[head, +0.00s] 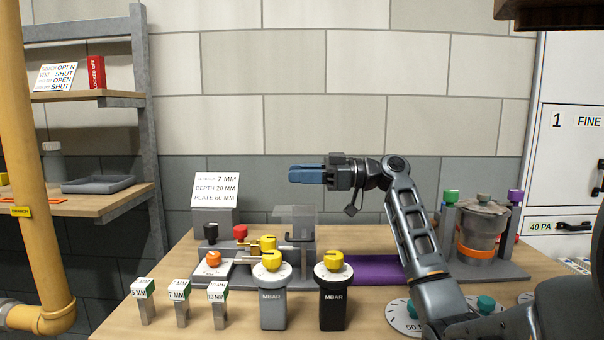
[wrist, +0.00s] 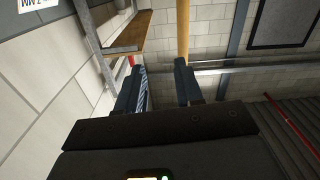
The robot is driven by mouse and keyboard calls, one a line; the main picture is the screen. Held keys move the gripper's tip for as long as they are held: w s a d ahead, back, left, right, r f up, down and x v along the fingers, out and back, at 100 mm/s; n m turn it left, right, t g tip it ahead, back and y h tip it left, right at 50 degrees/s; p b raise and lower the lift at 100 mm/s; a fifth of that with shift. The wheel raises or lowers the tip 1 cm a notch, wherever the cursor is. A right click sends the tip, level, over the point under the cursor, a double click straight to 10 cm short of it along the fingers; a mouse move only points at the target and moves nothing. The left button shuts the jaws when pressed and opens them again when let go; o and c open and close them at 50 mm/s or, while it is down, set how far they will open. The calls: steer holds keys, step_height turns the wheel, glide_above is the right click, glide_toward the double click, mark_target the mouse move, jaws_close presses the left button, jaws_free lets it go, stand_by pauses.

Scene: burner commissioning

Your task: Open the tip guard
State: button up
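A clear, smoky boxy cover (head: 296,218), which looks like the tip guard, stands on the grey burner fixture at the middle of the bench. I cannot tell from here whether it is open or closed. My gripper (head: 292,174) is above the cover, apart from it, with its blue fingers pointing left. In the wrist view my gripper (wrist: 160,85) has its two fingers apart with nothing between them. The cover does not show in the wrist view.
Black, red and yellow knobs and an orange knob (head: 213,258) crowd the fixture. Two MBAR gauges (head: 272,300) and several labelled gauge blocks (head: 179,305) stand in front. A sign (head: 216,188) stands behind. A yellow pipe (head: 28,150) rises at left; a metal pot (head: 482,232) is right.

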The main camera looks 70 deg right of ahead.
steer(key=shift+c, duration=0.2)
jaws_close()
stand_by(1.1)
steer(key=shift+o, duration=0.2)
jaws_free()
steer(key=b+v, duration=0.1)
steer(key=v, duration=0.6)
steer(key=shift+s, duration=0.4)
steer(key=shift+d, duration=0.15)
